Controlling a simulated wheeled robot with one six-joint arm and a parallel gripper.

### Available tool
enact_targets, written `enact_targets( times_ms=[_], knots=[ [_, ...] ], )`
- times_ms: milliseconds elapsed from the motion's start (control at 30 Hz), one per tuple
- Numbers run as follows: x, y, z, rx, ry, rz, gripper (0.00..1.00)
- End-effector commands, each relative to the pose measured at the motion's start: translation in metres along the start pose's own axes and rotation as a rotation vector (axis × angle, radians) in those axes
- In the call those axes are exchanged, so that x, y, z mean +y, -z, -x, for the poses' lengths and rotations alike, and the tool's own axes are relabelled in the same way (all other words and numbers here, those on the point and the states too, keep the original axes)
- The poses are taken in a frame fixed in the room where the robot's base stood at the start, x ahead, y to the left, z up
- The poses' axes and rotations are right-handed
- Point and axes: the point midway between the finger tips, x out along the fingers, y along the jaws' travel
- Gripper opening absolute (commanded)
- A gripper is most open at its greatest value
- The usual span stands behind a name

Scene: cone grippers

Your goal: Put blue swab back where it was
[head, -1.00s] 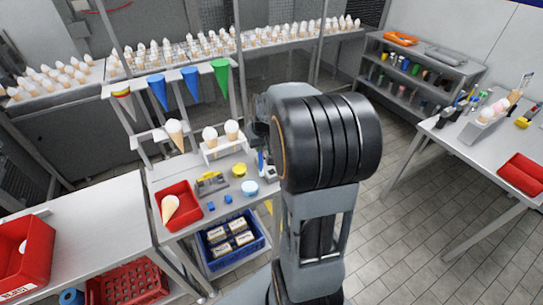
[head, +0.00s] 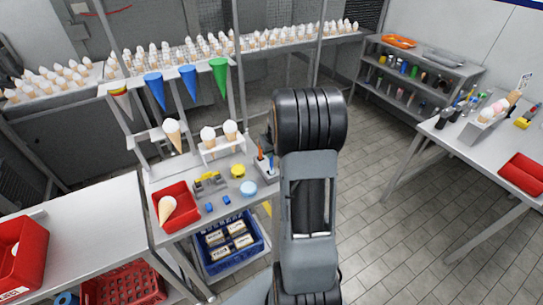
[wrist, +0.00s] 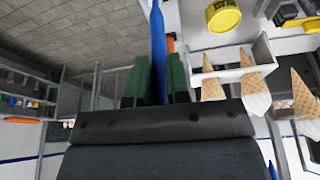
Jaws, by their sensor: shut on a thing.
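The blue swab (wrist: 158,35) is a long thin blue stick in the wrist view. My gripper (wrist: 159,82) has green fingers and is shut on it, with the stick running between them and out past the tips. In the head view my arm hides the gripper. A small grey holder (head: 268,172) stands at the right end of the middle bench, beside my arm, with an orange stick (head: 261,152) and a blue stick in it or in front of it. I cannot tell whether that blue stick is the held one. An orange end also shows behind the swab in the wrist view.
Ice cream cones stand in a white rack (head: 222,145) behind the holder. A yellow round tin (head: 238,171), a pale blue disc (head: 248,188) and a red tray (head: 176,207) with a cone lie on the bench. Open floor lies to the right.

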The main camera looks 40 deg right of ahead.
Motion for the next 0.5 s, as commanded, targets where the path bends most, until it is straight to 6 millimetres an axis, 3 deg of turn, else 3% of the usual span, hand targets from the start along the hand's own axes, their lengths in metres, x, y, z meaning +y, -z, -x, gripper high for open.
enact_targets(
  times_ms=[33,167,200,433,500],
  knots=[
    [-0.0025,-0.0102,-0.0113,-0.027,0.010,-0.003,0.00],
    [-0.0027,-0.0099,-0.0098,-0.028,0.011,-0.004,0.00],
    [-0.0027,-0.0101,-0.0099,-0.029,0.011,-0.004,0.18],
    [-0.0020,-0.0076,-0.0075,-0.021,0.009,-0.004,0.40],
    [-0.0018,-0.0069,-0.0069,-0.019,0.008,-0.004,0.41]
  ],
)
